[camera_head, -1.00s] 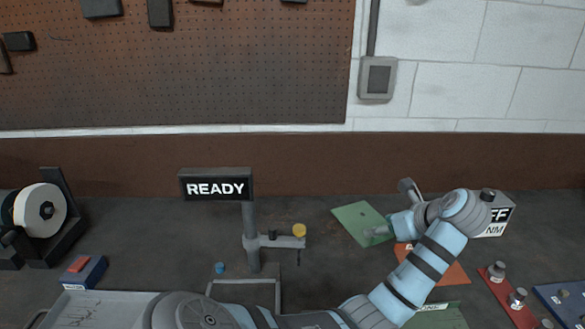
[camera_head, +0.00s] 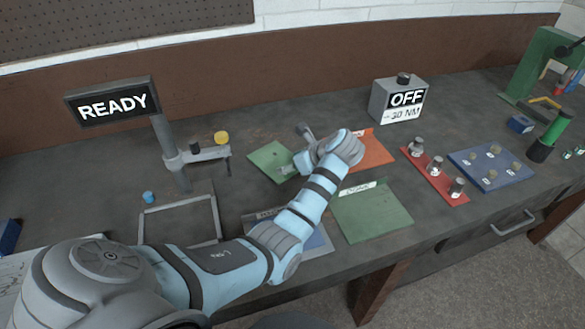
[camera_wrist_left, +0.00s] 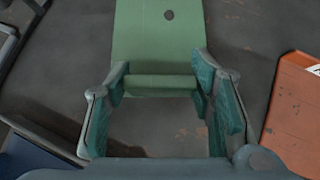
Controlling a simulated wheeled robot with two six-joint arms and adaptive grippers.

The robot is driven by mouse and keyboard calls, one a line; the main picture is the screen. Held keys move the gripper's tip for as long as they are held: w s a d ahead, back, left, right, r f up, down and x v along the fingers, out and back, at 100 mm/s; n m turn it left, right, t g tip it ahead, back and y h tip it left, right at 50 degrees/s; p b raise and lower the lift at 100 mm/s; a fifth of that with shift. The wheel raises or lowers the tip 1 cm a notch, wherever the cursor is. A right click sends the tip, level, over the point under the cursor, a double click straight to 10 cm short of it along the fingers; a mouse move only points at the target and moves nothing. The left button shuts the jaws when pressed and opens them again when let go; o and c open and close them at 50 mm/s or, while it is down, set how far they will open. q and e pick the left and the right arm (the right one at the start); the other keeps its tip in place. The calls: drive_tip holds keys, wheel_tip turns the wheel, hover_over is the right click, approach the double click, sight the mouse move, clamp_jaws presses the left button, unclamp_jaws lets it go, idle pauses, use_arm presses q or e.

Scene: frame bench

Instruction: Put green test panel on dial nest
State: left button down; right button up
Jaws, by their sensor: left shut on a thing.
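The green test panel (camera_head: 268,160) is at the back middle of the bench, in front of the brown back strip. My left gripper (camera_head: 288,170) is shut on its near edge. In the left wrist view, the panel (camera_wrist_left: 157,45) has a dark hole and a raised lip between the two teal-padded fingers (camera_wrist_left: 160,88). I cannot tell whether the panel touches the bench. The dial nest, a grey square frame (camera_head: 180,202), lies to the left below the READY sign (camera_head: 112,103). It looks empty. My right gripper is not in view.
Orange (camera_head: 372,148) and green (camera_head: 372,212) mats are right of my arm.

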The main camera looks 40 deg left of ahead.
use_arm(q)
drive_tip(key=shift+f, duration=0.85)
drive_tip(key=shift+f, duration=0.2)
drive_tip(key=c, duration=0.7)
unclamp_jaws()
drive_tip(key=shift+r, duration=0.1)
drive_tip(key=shift+c, duration=0.2)
